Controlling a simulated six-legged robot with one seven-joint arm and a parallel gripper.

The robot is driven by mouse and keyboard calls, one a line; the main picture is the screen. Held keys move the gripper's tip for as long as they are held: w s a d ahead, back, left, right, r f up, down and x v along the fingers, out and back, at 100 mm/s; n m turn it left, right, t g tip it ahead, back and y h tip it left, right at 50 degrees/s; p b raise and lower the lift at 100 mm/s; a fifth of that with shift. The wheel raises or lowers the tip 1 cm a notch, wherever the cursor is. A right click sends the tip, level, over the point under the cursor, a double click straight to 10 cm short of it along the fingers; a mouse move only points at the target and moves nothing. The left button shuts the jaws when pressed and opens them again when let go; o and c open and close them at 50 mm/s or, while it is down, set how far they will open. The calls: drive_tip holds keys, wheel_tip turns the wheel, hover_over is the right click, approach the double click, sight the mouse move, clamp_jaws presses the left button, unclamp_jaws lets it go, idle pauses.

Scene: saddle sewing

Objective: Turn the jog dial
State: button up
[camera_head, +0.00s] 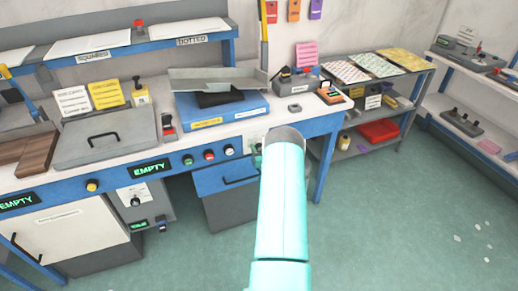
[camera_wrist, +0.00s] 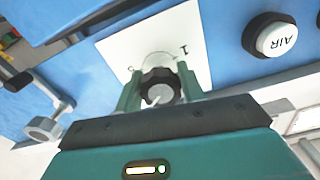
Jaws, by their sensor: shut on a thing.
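The jog dial (camera_wrist: 158,88) is a dark ribbed knob on a white plate (camera_wrist: 117,50) on the blue bench front. My gripper (camera_wrist: 159,86) has one green finger on each side of the dial and is shut on it. A "1" shows on the plate at upper right of the knob; another mark at its left is too small to read. In the head view my turquoise arm covers the dial, and only a bit of my gripper (camera_head: 257,155) shows beside the arm's end.
A drawer (camera_head: 225,180) lies below. Open floor (camera_head: 400,220) is at right.

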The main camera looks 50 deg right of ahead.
idle(0.3)
drive_tip(key=o, duration=1)
drive_tip(key=shift+s, duration=0.1)
drive_tip(key=v, duration=1.3)
drive_tip(key=shift+s+a, duration=0.2)
drive_tip(key=shift+s, duration=0.05)
